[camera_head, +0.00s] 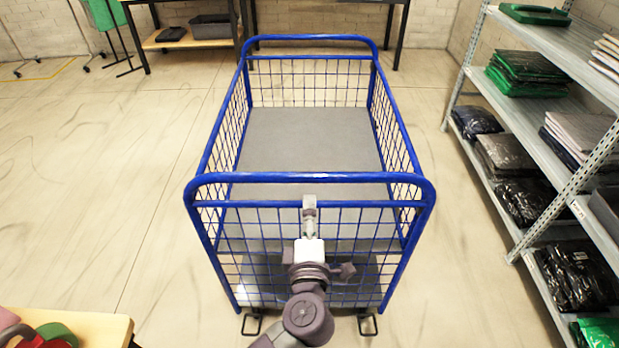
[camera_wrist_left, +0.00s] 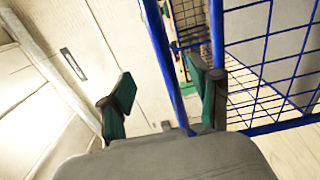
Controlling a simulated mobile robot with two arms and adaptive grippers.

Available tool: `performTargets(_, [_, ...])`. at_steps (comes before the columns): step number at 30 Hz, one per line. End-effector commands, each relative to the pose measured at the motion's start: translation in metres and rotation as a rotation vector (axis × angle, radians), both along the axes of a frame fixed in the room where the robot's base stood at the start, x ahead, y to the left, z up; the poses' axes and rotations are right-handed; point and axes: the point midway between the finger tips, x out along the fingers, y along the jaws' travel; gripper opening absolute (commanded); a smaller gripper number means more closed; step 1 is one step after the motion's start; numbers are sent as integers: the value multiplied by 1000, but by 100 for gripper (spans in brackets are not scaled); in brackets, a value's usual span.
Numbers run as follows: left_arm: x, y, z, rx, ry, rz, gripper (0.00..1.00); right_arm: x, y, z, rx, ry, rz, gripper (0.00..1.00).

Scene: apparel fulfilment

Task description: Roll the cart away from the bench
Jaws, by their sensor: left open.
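The cart (camera_head: 250,178) is a blue tubular frame with wire-mesh sides and grey decks, standing upright in the middle of the head view. Its deck is empty. My left gripper (camera_head: 309,206) is at the near end of the cart, by the top rail. In the left wrist view, my left gripper (camera_wrist_left: 163,97) is open, with a blue cart bar (camera_wrist_left: 168,68) between its green-padded fingers; I cannot tell whether they touch. A dark-legged bench (camera_head: 190,43) stands behind the cart's far end. My right gripper is not in view.
A grey metal shelf rack (camera_head: 540,150) with folded and bagged garments stands close on the right. A wooden table corner (camera_head: 100,325) with red and green items is at the lower left. Open floor (camera_head: 90,180) lies left of the cart.

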Motion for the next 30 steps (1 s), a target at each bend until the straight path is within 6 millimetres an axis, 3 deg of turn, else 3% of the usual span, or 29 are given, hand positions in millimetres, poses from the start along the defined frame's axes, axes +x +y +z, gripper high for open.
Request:
performTargets(10, [43, 0, -1, 1, -4, 0, 62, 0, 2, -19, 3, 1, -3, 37])
performTargets(21, [85, 0, 1, 1, 0, 1, 62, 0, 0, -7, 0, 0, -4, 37])
performTargets(30, [101, 0, 0, 0, 0, 0, 62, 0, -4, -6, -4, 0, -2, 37])
